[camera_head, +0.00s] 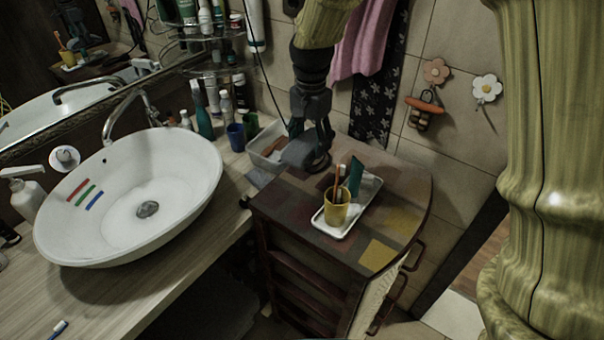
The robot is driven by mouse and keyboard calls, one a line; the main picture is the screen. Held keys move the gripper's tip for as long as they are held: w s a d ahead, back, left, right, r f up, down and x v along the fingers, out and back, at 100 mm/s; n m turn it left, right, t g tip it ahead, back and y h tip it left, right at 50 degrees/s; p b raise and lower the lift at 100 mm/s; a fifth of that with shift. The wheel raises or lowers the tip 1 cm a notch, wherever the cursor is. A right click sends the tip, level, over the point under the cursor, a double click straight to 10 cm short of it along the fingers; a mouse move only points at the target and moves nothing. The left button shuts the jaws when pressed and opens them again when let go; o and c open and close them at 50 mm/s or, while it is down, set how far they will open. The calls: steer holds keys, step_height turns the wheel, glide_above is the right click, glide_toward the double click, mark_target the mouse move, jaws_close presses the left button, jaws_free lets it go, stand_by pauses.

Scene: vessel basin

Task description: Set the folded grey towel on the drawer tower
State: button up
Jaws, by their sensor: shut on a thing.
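The drawer tower (288,208) stands right of the washbasin counter, with a patchwork top in brown, red and yellow. My gripper (308,158) points down over the back left part of this top. It is shut on a dark grey shape, which appears to be the folded grey towel (297,151). The towel and my fingers are close in colour, so their border is hard to tell. I cannot tell whether the towel touches the top.
A white tray (367,196) on the tower holds a yellow cup (336,208) with brushes and a green tube (355,176). A small grey patch (260,178) lies by the tower's left edge. The tower's front left top is clear.

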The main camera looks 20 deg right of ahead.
mark_target(308, 182)
steer(key=shift+w+f, duration=0.15)
steer(key=shift+f, duration=0.35)
steer(key=shift+w+f, duration=0.15)
steer(key=shift+f, duration=0.35)
steer(key=shift+f+p, duration=1.35)
steer(key=shift+f, duration=3.4)
steer(key=shift+f, duration=0.15)
steer(key=o, duration=1)
steer(key=shift+r+b, duration=1.8)
steer(key=shift+r, duration=4.35)
